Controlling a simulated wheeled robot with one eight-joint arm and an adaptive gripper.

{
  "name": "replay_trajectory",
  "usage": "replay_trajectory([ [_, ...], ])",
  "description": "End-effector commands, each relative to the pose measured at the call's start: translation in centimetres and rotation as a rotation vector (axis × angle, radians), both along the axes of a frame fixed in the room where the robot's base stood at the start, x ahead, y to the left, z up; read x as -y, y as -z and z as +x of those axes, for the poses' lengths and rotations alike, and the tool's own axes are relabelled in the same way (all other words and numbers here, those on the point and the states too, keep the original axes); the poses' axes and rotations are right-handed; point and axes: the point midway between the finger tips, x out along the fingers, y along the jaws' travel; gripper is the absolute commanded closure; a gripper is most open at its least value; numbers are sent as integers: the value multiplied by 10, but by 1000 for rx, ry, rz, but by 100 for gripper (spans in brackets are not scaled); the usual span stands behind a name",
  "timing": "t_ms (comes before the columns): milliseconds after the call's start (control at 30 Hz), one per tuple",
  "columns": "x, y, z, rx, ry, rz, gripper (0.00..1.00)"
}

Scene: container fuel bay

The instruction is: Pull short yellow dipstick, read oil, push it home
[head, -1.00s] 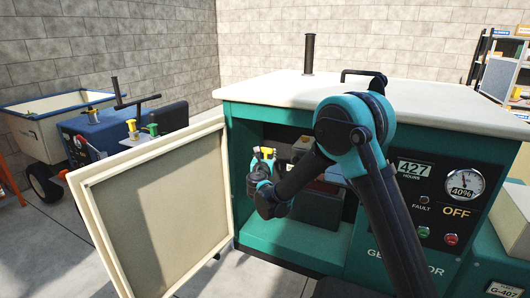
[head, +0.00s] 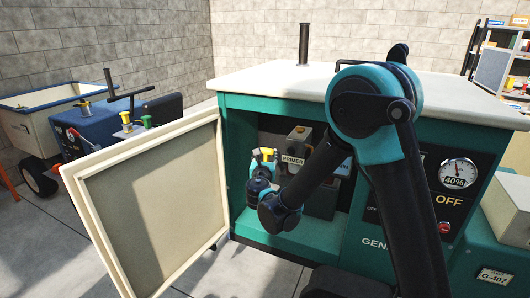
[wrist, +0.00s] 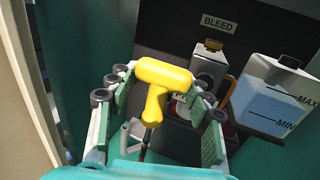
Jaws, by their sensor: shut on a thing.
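The short yellow dipstick shows its T-shaped handle (wrist: 165,73) between my gripper's fingers in the wrist view. Its stem points down the picture to a thin dark rod. My gripper (wrist: 158,97) is shut on this handle, with a green pad on each side. In the head view my gripper (head: 263,160) is inside the open generator bay, left of the primer unit, with the yellow handle (head: 267,152) at its tip. The lower end of the rod is hidden, so I cannot tell whether it sits in its tube. No oil mark is readable.
The open door (head: 150,200) stands left of the bay. Inside are the primer unit (head: 298,140) and a translucent tank (wrist: 270,95) marked MAX and MIN, with a BLEED label (wrist: 218,22) above. The gauge (head: 458,174) reads 40%, beside OFF. A blue machine (head: 90,135) stands far left.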

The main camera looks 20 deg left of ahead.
Motion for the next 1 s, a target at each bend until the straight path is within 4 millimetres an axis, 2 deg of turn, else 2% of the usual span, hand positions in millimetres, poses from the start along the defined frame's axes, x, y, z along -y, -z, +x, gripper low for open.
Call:
replay_trajectory([
  [533, 31, -5, -50, 0, 0, 0, 79],
  [1000, 34, -6, -55, 0, 0, 0, 79],
])
